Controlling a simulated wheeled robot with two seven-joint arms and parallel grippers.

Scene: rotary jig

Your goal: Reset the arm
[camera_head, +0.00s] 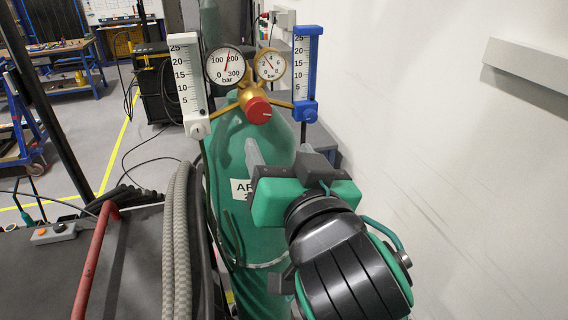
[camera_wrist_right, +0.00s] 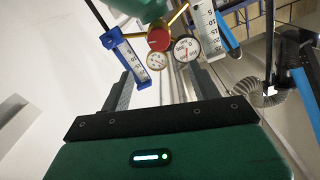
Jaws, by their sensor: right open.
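My right arm comes in from the lower right in the head view. Its green and black gripper (camera_head: 280,152) is in front of the upper part of a green gas cylinder (camera_head: 228,150) and hides part of it. The gripper is open with nothing between its fingers. In the right wrist view, its two dark fingers (camera_wrist_right: 162,85) stand apart, with the red regulator knob (camera_wrist_right: 159,39) beyond them. In the head view the red knob (camera_head: 258,110) is above the gripper and clear of it. My left gripper is not in view.
Two round gauges (camera_head: 225,65) sit on the brass regulator, between a white flowmeter (camera_head: 188,88) and a blue flowmeter (camera_head: 305,75). Grey hoses (camera_head: 178,240) and a red rail (camera_head: 95,262) are left of the cylinder. A white wall (camera_head: 430,120) stands at the right.

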